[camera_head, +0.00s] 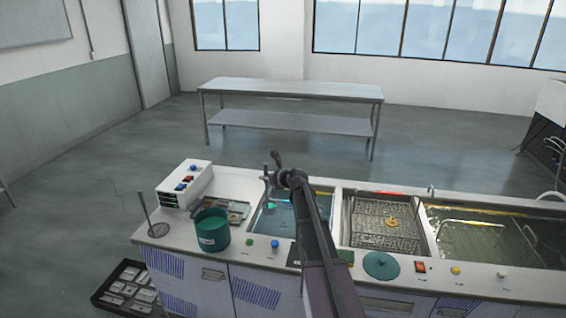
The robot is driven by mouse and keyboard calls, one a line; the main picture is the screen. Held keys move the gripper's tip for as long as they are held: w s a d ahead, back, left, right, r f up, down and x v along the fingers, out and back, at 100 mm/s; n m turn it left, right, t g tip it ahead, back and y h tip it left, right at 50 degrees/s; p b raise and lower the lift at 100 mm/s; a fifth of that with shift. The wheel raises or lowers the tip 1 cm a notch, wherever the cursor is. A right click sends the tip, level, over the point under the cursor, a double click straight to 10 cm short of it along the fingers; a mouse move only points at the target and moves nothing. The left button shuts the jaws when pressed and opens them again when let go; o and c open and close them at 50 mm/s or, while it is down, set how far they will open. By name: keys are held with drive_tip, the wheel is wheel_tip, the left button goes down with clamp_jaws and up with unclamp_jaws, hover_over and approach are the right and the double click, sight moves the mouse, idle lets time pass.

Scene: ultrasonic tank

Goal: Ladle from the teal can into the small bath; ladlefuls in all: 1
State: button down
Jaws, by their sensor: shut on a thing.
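The teal can (211,230) stands open on the left of the counter, with a pale label on its front. The small bath (285,222) is the blue-green basin just right of it. My gripper (270,179) is above the bath's far left part, shut on what looks like the ladle's thin handle. A small teal piece (272,206), seemingly the ladle's bowl, shows below it over the bath. Its contents and whether it touches the liquid cannot be told. My arm hides the bath's right side.
A basket bath (385,222) and a larger tank (490,240) lie right. A green disc (381,265) lies in front.

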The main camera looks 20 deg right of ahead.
drive_tip(key=shift+w, duration=0.3)
drive_tip(key=shift+a, duration=0.25)
drive_tip(key=shift+w, duration=0.1)
drive_tip(key=w+d, duration=0.3)
drive_tip(key=d, duration=1)
drive_tip(key=shift+w+r, duration=0.25)
drive_tip(key=shift+w, duration=0.05)
drive_tip(key=shift+f, duration=0.15)
